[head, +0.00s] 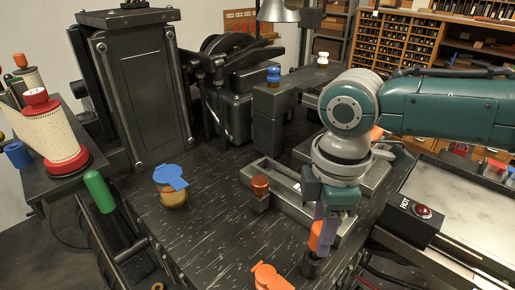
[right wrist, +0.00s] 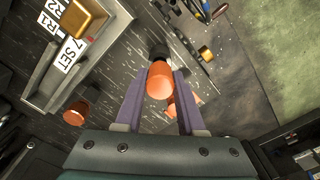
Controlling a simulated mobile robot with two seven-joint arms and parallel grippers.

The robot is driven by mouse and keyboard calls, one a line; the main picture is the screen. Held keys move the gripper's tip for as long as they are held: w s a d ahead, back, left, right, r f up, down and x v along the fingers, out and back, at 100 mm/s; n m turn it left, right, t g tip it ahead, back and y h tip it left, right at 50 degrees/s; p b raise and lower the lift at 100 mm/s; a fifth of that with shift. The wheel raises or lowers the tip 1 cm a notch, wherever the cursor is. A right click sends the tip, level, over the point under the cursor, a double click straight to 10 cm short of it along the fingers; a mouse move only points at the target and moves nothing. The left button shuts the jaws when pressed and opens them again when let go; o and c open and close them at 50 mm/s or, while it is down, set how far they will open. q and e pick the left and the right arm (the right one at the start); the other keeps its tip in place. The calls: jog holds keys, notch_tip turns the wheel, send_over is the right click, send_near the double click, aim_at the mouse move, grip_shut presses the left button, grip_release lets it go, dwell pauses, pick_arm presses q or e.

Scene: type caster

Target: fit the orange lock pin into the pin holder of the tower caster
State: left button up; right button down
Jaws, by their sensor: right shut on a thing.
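My right gripper (head: 324,222) points down near the front edge of the dark table, its purple fingers shut on the orange lock pin (head: 322,238). The pin looks upright or slightly tilted. In the right wrist view the pin (right wrist: 160,82) is between the two fingers (right wrist: 160,100). A short dark cylinder (head: 312,266) is directly below the orange part, and it shows beyond the pin in the wrist view (right wrist: 160,53). I cannot tell whether it is the holder or the pin's lower part. A tall dark tower (head: 145,85) stands at the back left. My left gripper is not in view.
An orange lidded thing (head: 270,277) lies left of the pin. A copper knob (head: 260,186) stands near a grey metal tray (head: 285,178). A blue-lidded amber jar (head: 172,197) is farther left. A hot-plate unit with a red button (head: 423,211) is at right.

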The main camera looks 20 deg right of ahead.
jog(key=shift+f, duration=0.25)
jog(key=shift+c, duration=2.2)
grip_release()
notch_tip(320, 180, up, 10)
jog(key=shift+a+f, duration=0.1)
